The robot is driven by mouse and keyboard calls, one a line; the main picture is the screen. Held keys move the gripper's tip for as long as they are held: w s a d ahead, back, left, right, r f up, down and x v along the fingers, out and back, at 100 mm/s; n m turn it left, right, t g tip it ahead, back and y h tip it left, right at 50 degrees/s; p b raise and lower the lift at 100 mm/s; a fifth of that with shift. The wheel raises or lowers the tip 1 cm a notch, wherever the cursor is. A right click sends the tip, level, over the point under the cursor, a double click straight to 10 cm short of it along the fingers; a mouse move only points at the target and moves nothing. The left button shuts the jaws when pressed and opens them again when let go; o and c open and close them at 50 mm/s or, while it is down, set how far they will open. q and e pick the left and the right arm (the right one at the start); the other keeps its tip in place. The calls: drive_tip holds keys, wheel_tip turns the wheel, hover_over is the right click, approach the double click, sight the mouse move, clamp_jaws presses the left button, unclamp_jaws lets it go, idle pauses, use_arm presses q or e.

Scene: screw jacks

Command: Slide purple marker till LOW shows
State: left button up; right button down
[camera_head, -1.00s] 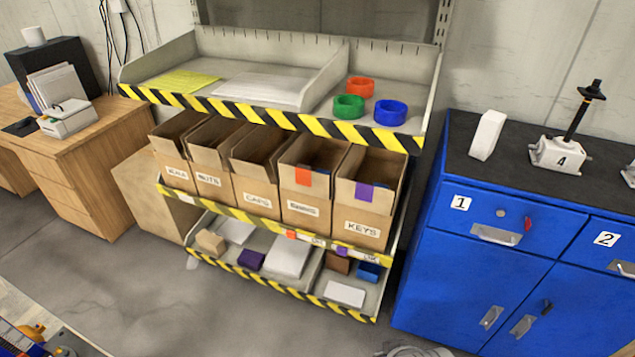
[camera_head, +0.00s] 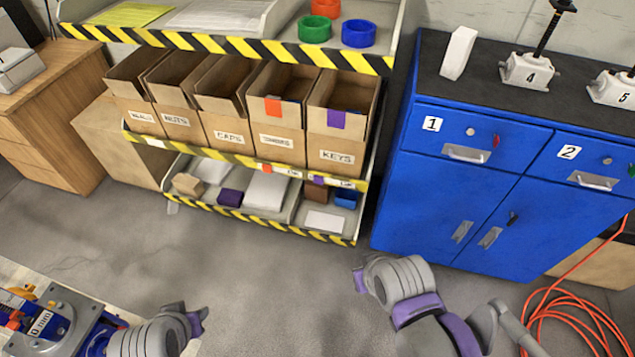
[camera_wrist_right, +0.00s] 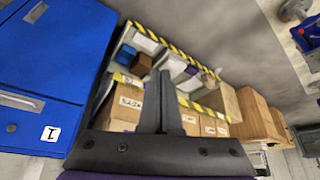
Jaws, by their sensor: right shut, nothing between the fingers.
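A small purple marker (camera_head: 319,180) sits on the yellow-and-black front rail (camera_head: 225,157) of the middle shelf, below the KEYS box (camera_head: 337,150). A pale label (camera_head: 346,184) shows just right of it; its wording is too small to read. A larger purple tab (camera_head: 336,119) is on the KEYS box itself. My right gripper (camera_wrist_right: 162,78) is shut and empty in the right wrist view, pointing toward the shelf, apart from the marker. My right arm (camera_head: 400,283) is in front of and below the shelf. My left arm's end (camera_head: 192,321) is low at left; its fingers are unclear.
An orange marker (camera_head: 273,168) is on the same rail. A lower tray (camera_head: 325,240) holds small blocks and white cards. The blue cabinet (camera_head: 445,210) stands close at right, with an orange cable (camera_head: 570,320) on the floor. The floor before the shelf is clear.

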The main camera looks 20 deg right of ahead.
sight(318, 179)
drive_tip(key=c, duration=1.5)
unclamp_jaws()
drive_tip(key=shift+c, duration=0.2)
